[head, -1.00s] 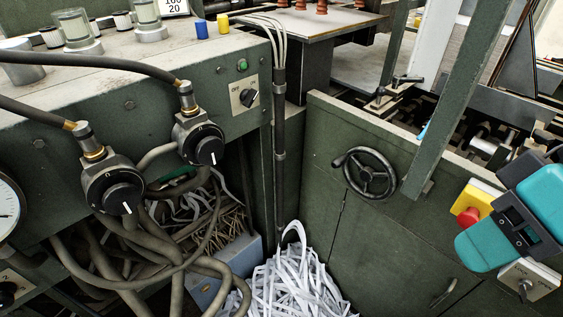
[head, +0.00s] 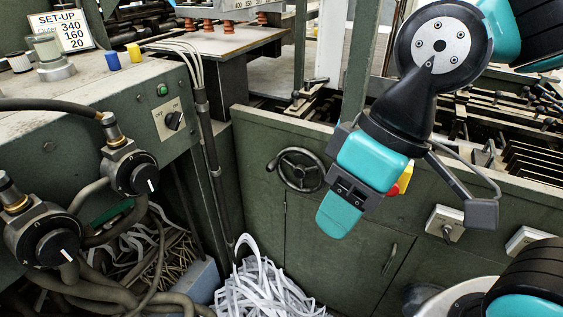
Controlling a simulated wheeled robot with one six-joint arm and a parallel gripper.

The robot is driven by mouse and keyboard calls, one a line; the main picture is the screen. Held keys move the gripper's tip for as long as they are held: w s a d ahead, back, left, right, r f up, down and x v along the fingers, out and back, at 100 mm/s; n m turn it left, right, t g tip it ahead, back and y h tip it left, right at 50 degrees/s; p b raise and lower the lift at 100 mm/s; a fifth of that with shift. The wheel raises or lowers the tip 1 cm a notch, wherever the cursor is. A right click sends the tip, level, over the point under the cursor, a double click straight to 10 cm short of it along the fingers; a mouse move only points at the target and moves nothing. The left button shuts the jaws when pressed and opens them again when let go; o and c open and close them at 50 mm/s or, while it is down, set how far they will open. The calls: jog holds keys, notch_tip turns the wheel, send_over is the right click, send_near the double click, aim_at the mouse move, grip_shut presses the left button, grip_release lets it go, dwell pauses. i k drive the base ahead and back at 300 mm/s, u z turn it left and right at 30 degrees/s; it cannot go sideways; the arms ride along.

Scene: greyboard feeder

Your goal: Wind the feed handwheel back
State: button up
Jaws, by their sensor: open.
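The feed handwheel (head: 300,169) is a dark spoked wheel on the upper part of the green machine panel, left of my gripper in the head view. Its small crank knob (head: 271,165) sticks out at the wheel's left side. My gripper (head: 345,193) is teal and black, open, and hangs to the right of the wheel, apart from it in the picture. Its fingertips are not clearly visible. It covers the panel just right of the wheel and most of a yellow switch box (head: 405,177).
Shredded white paper (head: 265,285) is heaped on the floor below the wheel. Two black dial valves (head: 132,173) with thick hoses stand at the left. A vertical conduit (head: 213,160) runs left of the panel. Small switch boxes (head: 445,223) sit right of my gripper.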

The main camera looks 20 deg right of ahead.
aim_at(300, 171)
jog(key=u, duration=0.55)
jog(key=k, duration=0.65)
jog(key=u, duration=0.75)
jog(key=i, duration=0.95)
jog(key=z, duration=0.05)
